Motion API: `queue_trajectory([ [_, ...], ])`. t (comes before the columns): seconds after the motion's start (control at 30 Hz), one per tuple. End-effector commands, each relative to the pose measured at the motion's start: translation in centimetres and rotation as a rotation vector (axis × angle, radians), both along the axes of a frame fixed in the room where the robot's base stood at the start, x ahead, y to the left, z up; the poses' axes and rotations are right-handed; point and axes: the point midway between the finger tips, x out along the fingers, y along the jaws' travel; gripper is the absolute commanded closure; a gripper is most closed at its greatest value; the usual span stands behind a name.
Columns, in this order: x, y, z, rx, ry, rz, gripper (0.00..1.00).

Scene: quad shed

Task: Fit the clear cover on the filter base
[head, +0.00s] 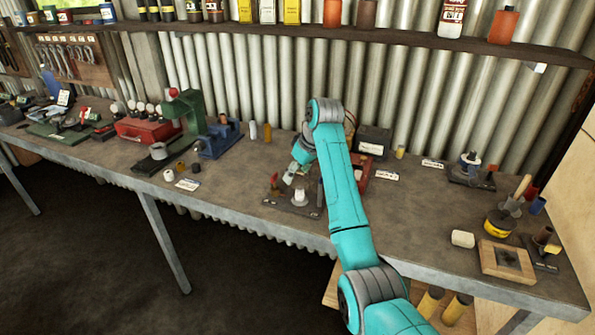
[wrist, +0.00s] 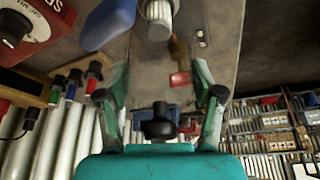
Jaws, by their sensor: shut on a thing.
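The filter base (head: 300,197) looks like a pale upright piece on a dark plate on the bench. In the wrist view a white ribbed piece (wrist: 159,18), probably the same base, stands at the top, beyond the fingertips. My gripper (head: 291,174) is just left of and above the base, partly hidden by my arm. A small pale piece, probably the clear cover (head: 288,179), shows at its tips. In the wrist view my gripper (wrist: 160,80) has its fingers set apart around the hold; the clear cover's outline cannot be made out there. Cover and base appear apart.
A brown and red fitting (head: 274,184) stands left of the base. A blue vise (head: 218,138), a green press (head: 186,112) and a red box (head: 145,131) are further left. A dark box (head: 373,142) stands behind my arm.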

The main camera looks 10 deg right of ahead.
Motion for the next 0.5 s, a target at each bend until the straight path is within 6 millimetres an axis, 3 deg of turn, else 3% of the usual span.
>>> queue_trajectory([
  [0.5, 0.0, 0.0, -1.2, -0.001, 0.001, 0.0, 0.69],
])
